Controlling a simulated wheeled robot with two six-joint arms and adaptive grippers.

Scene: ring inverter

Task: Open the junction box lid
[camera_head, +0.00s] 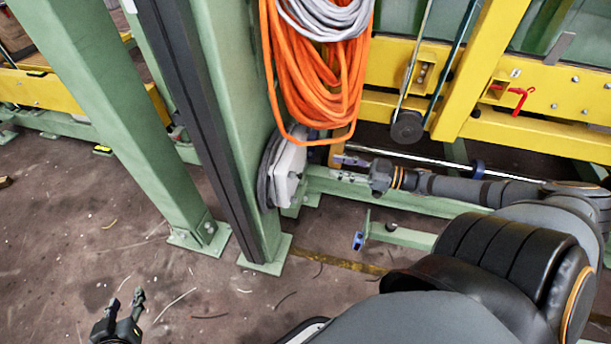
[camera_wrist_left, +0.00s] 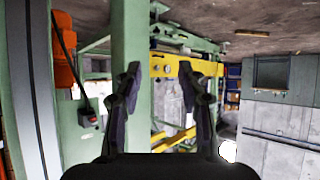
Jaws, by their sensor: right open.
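The junction box appears to be the pale grey box (camera_head: 288,172) low on the green post, with a dark round edge on its left. I cannot tell whether its lid is open. My right gripper (camera_head: 341,168) is open just to the right of the box, its fingers pointing at it; I see no contact. My left gripper (camera_head: 125,302) is low at the bottom left, away from the box. Its two fingers also show in the left wrist view (camera_wrist_left: 162,85), spread apart with nothing between them.
Orange cable (camera_head: 312,75) and grey cable (camera_head: 325,18) hang in loops above the box. Green posts (camera_head: 130,110) stand on the left. Yellow beams (camera_head: 545,72) and a green lower rail (camera_head: 415,201) lie on the right. The floor (camera_head: 60,220) at left has scattered bits.

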